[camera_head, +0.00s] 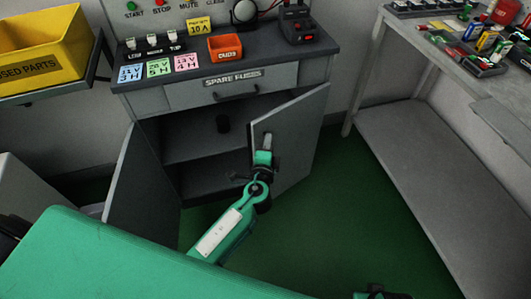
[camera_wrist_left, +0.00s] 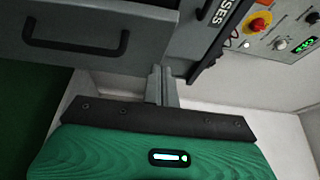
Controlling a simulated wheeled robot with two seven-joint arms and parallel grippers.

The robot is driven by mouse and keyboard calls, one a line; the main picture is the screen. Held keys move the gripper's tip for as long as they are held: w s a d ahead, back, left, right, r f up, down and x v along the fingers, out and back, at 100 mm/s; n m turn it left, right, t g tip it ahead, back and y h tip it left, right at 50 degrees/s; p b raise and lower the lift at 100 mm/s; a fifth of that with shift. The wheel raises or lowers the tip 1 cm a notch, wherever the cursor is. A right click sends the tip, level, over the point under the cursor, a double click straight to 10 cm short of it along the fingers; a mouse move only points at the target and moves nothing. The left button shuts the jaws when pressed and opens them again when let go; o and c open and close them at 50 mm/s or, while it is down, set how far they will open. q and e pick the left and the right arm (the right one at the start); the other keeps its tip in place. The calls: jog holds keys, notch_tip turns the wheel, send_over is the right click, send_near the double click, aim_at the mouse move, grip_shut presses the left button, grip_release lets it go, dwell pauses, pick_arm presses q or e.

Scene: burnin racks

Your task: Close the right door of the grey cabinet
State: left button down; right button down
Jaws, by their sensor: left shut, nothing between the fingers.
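The grey cabinet (camera_head: 225,72) stands in the middle of the head view with both doors open. Its right door (camera_head: 300,135) stands partly open, hinged at the right and angled out towards me. My left gripper (camera_head: 267,141) is in front of the outer face of this door, near its free edge. Its fingers are shut and empty; I cannot tell whether they touch the door. The shut fingers also show in the left wrist view (camera_wrist_left: 160,86). The left door (camera_head: 143,195) stands open wide. My right gripper's fingers do not show.
The SPARE FUSES drawer (camera_head: 190,93) above is shut. A grey table (camera_head: 430,150) is at the right, and a yellow bin (camera_head: 45,50) is at the left. Green floor (camera_head: 340,215) is clear right of the door.

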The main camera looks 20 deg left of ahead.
aim_at(262, 123)
pick_arm(q)
jog(key=w+a, duration=0.3)
jog(key=shift+p, duration=0.3)
jog(key=shift+w+a, duration=0.15)
jog(key=shift+a, duration=0.05)
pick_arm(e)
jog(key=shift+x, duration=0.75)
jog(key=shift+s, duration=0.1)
